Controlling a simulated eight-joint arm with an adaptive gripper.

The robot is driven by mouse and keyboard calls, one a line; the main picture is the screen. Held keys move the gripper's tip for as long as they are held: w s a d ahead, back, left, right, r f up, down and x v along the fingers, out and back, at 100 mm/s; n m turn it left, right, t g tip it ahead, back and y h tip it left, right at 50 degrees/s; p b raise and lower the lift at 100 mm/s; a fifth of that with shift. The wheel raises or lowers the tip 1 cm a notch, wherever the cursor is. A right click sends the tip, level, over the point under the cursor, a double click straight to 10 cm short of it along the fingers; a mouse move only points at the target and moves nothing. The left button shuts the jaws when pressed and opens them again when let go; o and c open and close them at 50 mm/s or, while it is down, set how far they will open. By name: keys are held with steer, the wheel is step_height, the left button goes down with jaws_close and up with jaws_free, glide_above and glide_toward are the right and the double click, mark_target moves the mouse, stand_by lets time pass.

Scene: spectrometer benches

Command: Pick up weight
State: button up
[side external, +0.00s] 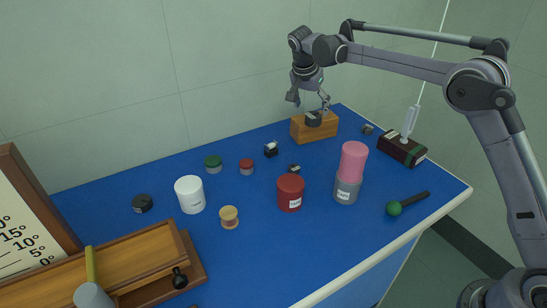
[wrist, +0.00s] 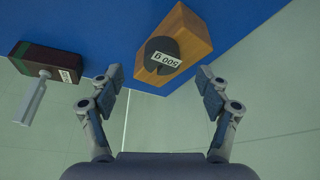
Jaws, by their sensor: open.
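A dark grey slotted weight (side external: 314,119) lies on a wooden block (side external: 322,130) at the back of the blue bench. In the wrist view the weight (wrist: 158,48) shows a white label reading 500 g, upside down, on top of the block (wrist: 192,30). My gripper (side external: 310,101) is open above the weight, with its fingers spread to either side. In the wrist view my gripper (wrist: 160,78) is empty, and the weight lies ahead of the gap between the fingertips. I see no contact with the weight.
A dark box with a white handle (side external: 402,149) stands to the right of the block. Small dark pieces (side external: 271,149) lie nearby. A pink cylinder (side external: 354,161) sits on a grey canister (side external: 346,190), beside a red canister (side external: 290,193). The wall is close behind.

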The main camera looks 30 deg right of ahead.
mark_target(313, 115)
steer(key=shift+w+d+x, duration=0.15)
steer(key=shift+x, duration=1.3)
steer(key=shift+w+d+x, duration=0.1)
steer(key=shift+w+x, duration=0.05)
steer(key=shift+x, duration=1.25)
steer(key=shift+r, duration=0.15)
steer(key=shift+c, duration=0.4)
jaws_close()
